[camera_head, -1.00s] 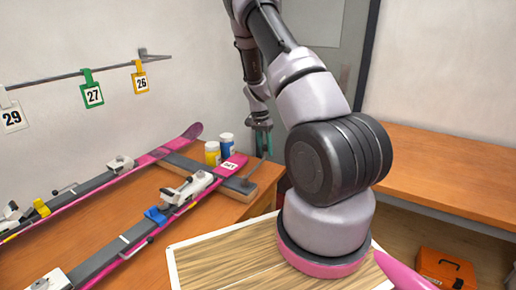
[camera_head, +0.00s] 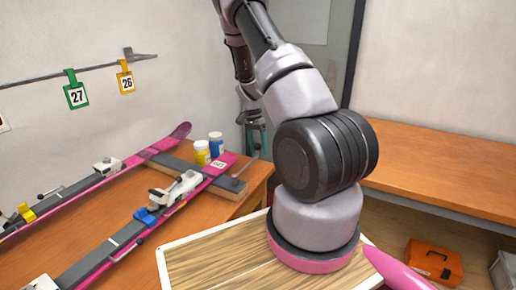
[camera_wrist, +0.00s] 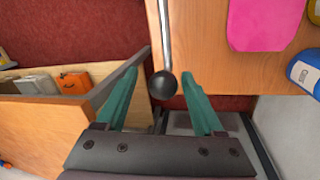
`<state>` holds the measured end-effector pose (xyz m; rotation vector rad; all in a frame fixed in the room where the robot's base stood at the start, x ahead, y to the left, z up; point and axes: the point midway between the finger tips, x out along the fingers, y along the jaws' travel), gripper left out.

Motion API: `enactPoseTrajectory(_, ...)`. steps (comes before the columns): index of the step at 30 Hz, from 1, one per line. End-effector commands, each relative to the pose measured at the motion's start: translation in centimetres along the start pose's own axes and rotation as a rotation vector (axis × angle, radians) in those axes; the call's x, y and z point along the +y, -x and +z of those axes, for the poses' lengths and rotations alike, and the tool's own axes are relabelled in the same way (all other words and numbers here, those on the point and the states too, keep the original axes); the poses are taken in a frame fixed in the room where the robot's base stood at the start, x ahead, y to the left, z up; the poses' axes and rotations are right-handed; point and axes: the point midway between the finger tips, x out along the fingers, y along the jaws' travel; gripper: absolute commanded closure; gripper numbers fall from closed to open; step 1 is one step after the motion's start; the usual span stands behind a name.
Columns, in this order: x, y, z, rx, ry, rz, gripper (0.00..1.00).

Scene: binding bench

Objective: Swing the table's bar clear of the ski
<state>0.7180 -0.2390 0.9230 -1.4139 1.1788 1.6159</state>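The bar (camera_wrist: 165,35) is a thin grey rod with a black ball knob (camera_wrist: 163,86) at its end. In the wrist view it reaches past the table edge. The near ski (camera_head: 180,203) is pink and grey and lies on the orange wooden table (camera_head: 104,196). Its pink end shows in the wrist view (camera_wrist: 262,24), to the right of the bar with bare wood between. My gripper (camera_wrist: 160,95) is open, its teal fingers on either side of the knob with gaps showing. In the head view my gripper (camera_head: 254,135) is beyond the ski's end, small and partly unclear.
A second pink ski (camera_head: 105,175) lies farther back. A yellow-labelled bottle (camera_head: 201,154) and a blue bottle (camera_head: 216,145) stand by the near ski's end. Hanging number tags are on the wall rail (camera_head: 90,66). A bench (camera_head: 440,165) with an orange case (camera_head: 434,262) below stands right.

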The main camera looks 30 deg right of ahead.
Motion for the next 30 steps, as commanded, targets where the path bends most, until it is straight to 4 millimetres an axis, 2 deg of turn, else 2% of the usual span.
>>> enactPoseTrajectory(5,-0.1,0.1,0.0,0.001,0.001,-0.001,0.3)
enactPoseTrajectory(8,-0.1,0.9,0.0,0.002,0.002,-0.003,0.3)
enactPoseTrajectory(21,-0.1,9.0,0.0,0.002,0.001,-0.004,0.3)
enactPoseTrajectory(25,0.0,10.3,0.0,0.001,0.001,-0.001,0.3)
enactPoseTrajectory(30,0.0,10.8,0.0,0.0,0.0,-0.001,0.3)
